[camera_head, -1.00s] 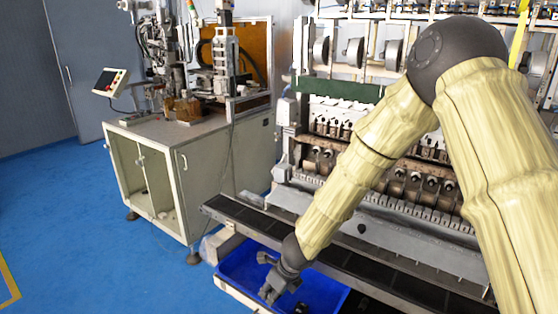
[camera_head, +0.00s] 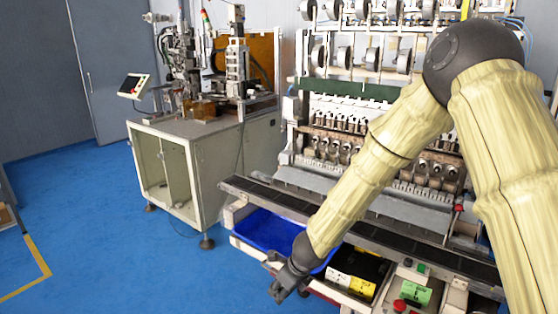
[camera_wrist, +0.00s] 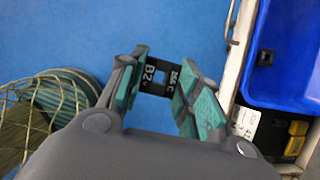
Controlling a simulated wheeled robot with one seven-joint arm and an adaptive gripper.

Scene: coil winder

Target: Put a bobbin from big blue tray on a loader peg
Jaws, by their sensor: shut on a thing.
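My gripper (camera_head: 277,287) is out in front of the tray's near edge, above the blue floor. In the wrist view my gripper (camera_wrist: 158,88) is shut on a small black bobbin (camera_wrist: 157,80), whose flanges carry white lettering, one reading "B2". The big blue tray (camera_head: 262,233) is in the drawer-like frame below the machine's dark ledge, partly hidden by my arm. In the wrist view the blue tray (camera_wrist: 290,70) is at the upper right, with another black bobbin (camera_wrist: 265,57) in it. I cannot single out a loader peg.
The coil winder (camera_head: 375,150) fills the right. Beside the tray is a dark bin (camera_head: 363,268) with yellow and white labelled items; a control panel with a red button (camera_head: 400,305) is farther right. A grey cabinet (camera_head: 200,165) stands left. Open blue floor (camera_head: 110,230) lies front left.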

